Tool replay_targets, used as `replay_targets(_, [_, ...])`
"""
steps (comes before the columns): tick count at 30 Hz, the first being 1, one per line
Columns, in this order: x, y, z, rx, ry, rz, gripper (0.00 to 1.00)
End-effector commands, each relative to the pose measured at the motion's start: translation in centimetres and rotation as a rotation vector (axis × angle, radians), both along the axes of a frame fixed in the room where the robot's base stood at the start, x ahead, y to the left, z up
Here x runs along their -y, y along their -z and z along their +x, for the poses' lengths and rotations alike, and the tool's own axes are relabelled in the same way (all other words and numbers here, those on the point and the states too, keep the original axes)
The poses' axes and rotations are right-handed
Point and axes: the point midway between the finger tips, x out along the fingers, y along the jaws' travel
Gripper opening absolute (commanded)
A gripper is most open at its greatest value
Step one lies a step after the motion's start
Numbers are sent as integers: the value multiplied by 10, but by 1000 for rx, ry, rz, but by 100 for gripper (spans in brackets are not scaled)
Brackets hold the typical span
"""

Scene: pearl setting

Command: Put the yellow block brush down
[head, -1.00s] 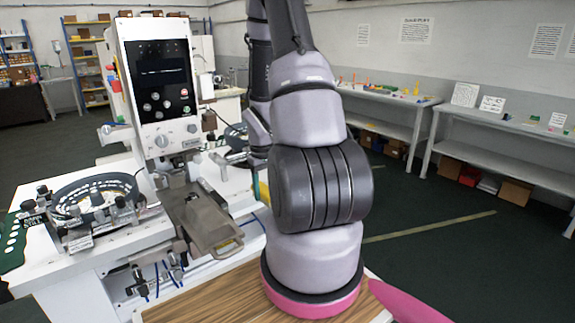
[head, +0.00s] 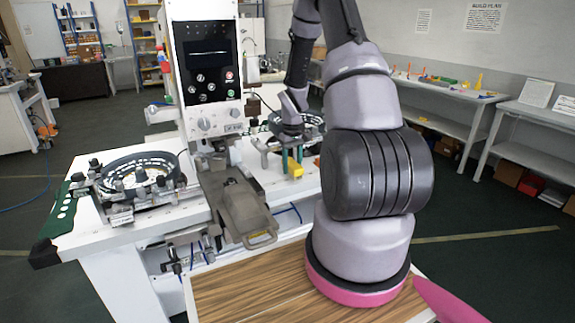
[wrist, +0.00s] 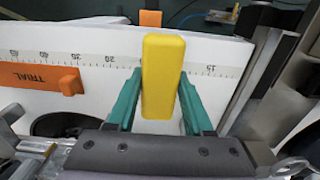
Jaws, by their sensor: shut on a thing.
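The yellow block brush (wrist: 163,75) is a long yellow block held between the two green fingers of my gripper (wrist: 161,103) in the wrist view. My gripper is shut on it. In the head view the yellow block brush (head: 295,170) shows small at the tip of my gripper (head: 291,163), beside the white machine table (head: 255,182). In the wrist view it is over a white surface with a printed ruler scale (wrist: 100,58). I cannot tell whether the brush touches that surface.
The machine's panel column (head: 206,75) and a round ring fixture (head: 140,172) stand left of my arm. Metal parts (wrist: 265,60) crowd the right side.

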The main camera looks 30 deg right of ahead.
Motion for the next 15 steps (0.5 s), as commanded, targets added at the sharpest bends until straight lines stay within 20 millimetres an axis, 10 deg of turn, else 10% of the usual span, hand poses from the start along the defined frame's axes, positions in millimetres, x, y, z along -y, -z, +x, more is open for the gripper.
replay_targets(7, [-2, 0, 39, 1, -1, 0, 0])
replay_targets(15, [-2, 15, 39, 1, 0, 0, 0])
